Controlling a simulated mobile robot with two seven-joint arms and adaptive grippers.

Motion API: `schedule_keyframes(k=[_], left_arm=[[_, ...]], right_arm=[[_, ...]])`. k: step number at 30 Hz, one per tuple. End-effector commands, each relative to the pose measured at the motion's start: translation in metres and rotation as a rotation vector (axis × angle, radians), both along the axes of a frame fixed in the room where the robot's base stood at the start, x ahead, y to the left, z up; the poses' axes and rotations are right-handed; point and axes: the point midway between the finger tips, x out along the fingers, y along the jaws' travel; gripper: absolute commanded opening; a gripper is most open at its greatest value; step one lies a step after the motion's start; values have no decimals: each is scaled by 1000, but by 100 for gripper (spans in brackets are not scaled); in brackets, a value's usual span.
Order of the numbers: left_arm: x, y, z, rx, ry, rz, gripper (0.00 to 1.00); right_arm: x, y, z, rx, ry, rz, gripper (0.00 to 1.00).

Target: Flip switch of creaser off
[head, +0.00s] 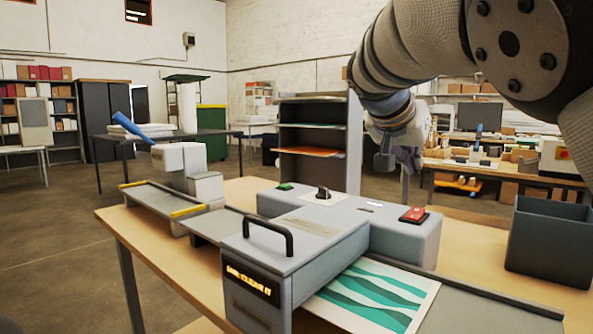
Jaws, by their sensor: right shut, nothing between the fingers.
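A grey machine (290,255) with a black handle stands on the wooden table. On its top are a green button (285,187), a black knob (323,193) on a white plate and a red switch (414,214) in a dark frame at the right end. Which way the red switch is tipped is too small to tell. I cannot tell whether this machine is the creaser. My right gripper (385,162) is shut and empty. It appears above and beyond the red switch, apart from it. My left gripper is out of view.
A printed green-and-white sheet (375,295) lies on the machine's front bed. A dark open bin (550,242) stands at the right. A shelf rack (318,145) stands behind.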

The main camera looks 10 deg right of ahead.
Motion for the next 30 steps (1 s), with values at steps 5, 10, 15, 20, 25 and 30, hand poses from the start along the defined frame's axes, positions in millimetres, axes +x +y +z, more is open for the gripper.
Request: schedule_keyframes(k=[5, 10, 15, 20, 25, 30], left_arm=[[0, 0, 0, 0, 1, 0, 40], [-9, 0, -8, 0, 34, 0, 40], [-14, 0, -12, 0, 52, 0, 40], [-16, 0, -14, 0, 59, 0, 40], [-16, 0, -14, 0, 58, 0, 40], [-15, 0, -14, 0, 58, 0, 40]], right_arm=[[21, -25, -25, 1, 5, -2, 0], [42, -48, -53, 1, 12, -1, 0], [46, -53, -77, -2, 10, 0, 0], [47, -54, -87, -1, 4, 0, 0], [46, -55, -88, 0, 0, -1, 0], [46, -55, -87, 0, 0, 0, 0]])
